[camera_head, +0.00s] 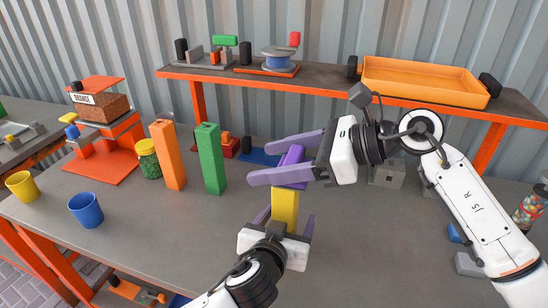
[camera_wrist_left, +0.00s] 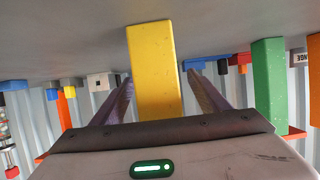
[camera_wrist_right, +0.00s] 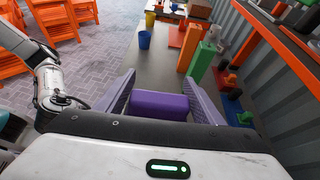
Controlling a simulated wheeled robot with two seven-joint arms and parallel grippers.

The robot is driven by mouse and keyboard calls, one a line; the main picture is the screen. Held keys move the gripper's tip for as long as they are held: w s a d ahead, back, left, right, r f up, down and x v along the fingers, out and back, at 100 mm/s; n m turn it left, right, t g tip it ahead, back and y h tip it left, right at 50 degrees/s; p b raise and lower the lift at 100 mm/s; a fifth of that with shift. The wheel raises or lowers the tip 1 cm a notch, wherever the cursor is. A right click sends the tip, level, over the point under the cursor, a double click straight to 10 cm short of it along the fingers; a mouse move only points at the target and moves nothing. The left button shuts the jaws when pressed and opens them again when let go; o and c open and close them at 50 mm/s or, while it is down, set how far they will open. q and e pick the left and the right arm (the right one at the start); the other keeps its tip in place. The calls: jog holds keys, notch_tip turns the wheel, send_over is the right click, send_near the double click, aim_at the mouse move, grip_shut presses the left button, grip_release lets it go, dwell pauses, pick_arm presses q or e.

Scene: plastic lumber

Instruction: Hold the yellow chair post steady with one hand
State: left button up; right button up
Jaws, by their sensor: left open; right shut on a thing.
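The yellow chair post (camera_head: 285,208) stands upright on the grey table and is seen close up in the left wrist view (camera_wrist_left: 155,70). My left gripper (camera_head: 285,224) is open, its fingers on either side of the yellow post with gaps visible in the left wrist view. My right gripper (camera_head: 265,160) is shut on a purple block (camera_head: 292,156), directly above the yellow post in the head view. The purple block also shows between the fingers in the right wrist view (camera_wrist_right: 160,105). I cannot tell whether it touches the post's top.
A green post (camera_head: 211,160) and an orange post (camera_head: 168,155) stand left of the grippers. A blue cup (camera_head: 86,210) and a yellow cup (camera_head: 22,186) stand farther left. A raised shelf (camera_head: 330,82) with an orange tray (camera_head: 420,82) runs behind.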

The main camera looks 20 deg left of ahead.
jog(key=shift+f, duration=0.9)
jog(key=shift+a, duration=0.1)
jog(key=shift+r, duration=0.1)
dwell(1.2)
jog(key=shift+r, duration=0.15)
notch_tip(320, 180, up, 6)
dwell(0.6)
jog(key=shift+r, duration=0.15)
